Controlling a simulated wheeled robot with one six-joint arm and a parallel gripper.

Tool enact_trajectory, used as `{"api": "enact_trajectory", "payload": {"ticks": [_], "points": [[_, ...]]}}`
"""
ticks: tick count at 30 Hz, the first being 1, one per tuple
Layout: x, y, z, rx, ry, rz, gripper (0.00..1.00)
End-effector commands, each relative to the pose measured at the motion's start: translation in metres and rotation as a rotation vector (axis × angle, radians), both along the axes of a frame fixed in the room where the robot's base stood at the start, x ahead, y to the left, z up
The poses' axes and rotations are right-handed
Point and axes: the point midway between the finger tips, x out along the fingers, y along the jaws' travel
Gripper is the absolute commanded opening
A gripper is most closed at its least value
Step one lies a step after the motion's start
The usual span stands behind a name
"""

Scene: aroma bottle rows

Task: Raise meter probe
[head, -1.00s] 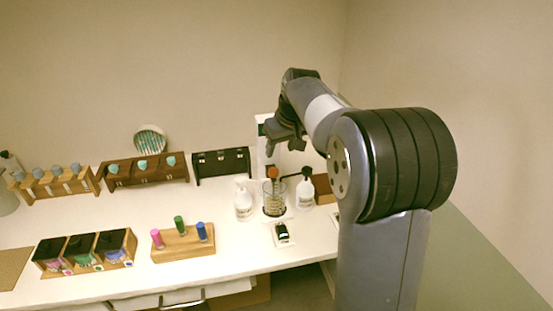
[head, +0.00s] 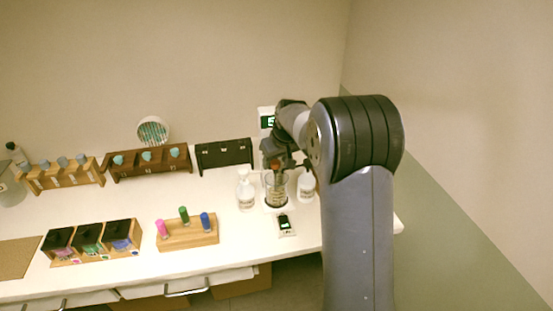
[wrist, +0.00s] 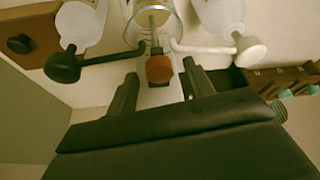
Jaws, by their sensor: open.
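The meter probe (wrist: 160,68) shows an orange-red knob in the wrist view, with a grey stem leading into a clear glass beaker. In the head view the orange-red top (head: 275,166) sits above the beaker (head: 276,190) on the table. My gripper (wrist: 155,88) is open, its two dark fingers on either side of the knob with gaps to both sides. In the head view my gripper (head: 280,158) is just over the beaker and partly hides the probe. A white meter with a green display (head: 267,122) stands behind.
White pump bottles stand close on both sides of the beaker, left (head: 246,192) and right (head: 306,187). A small device with a dark screen (head: 285,225) lies in front. Wooden racks and a block with coloured vials (head: 188,233) stand left.

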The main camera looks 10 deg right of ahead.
Motion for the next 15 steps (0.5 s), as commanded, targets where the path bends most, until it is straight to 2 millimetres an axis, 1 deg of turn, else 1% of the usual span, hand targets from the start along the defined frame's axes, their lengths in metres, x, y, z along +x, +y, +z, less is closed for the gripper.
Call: {"api": "enact_trajectory", "payload": {"ticks": [2, 15], "points": [[0.0000, 0.0000, 0.0001, 0.000, 0.000, 0.000, 0.50], [-0.0001, -0.0001, 0.0005, 0.000, 0.000, 0.000, 0.14]]}}
